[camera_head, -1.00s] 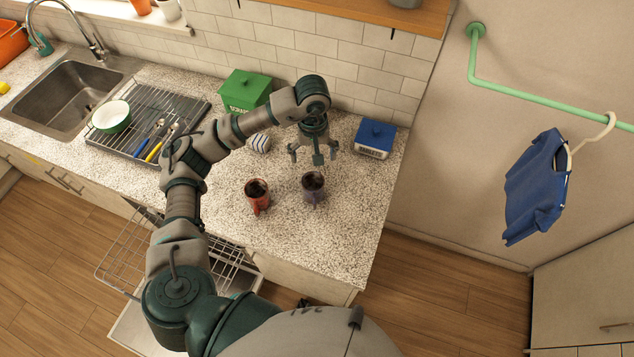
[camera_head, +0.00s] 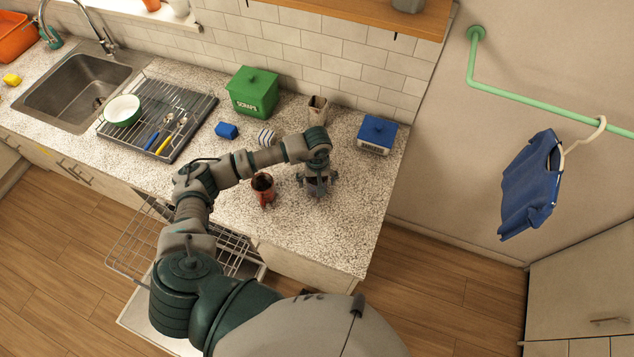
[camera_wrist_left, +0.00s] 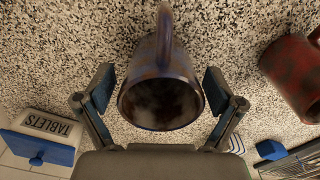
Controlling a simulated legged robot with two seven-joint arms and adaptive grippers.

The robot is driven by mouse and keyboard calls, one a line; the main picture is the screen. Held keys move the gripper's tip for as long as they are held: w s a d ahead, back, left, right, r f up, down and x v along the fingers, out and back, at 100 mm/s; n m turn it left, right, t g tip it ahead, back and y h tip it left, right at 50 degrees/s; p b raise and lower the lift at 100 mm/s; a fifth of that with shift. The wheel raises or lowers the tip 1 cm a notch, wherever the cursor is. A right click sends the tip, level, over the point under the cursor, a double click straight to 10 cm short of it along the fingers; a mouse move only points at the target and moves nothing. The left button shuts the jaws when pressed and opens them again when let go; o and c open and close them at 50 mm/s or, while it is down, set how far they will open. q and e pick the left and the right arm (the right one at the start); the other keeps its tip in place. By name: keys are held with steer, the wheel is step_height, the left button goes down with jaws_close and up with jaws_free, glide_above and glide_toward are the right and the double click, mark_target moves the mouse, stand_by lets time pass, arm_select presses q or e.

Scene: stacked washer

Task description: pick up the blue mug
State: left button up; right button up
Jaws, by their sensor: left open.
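The blue mug (camera_wrist_left: 160,95) stands on the speckled counter in the left wrist view, its dark opening toward the camera and its handle at the top of the picture. My left gripper (camera_wrist_left: 158,88) is open, with one finger on each side of the mug and a gap showing on both sides. In the head view my left gripper (camera_head: 317,184) is over the mug's place and hides most or all of it. My right gripper is not in view.
A red mug (camera_head: 263,190) stands close to the left of my gripper. A dish rack (camera_head: 165,112) is left.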

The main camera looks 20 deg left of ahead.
arm_select(q)
steer(key=shift+f, duration=0.1)
steer(key=shift+a, duration=0.1)
steer(key=c, duration=1.4)
steer(key=shift+c, duration=0.4)
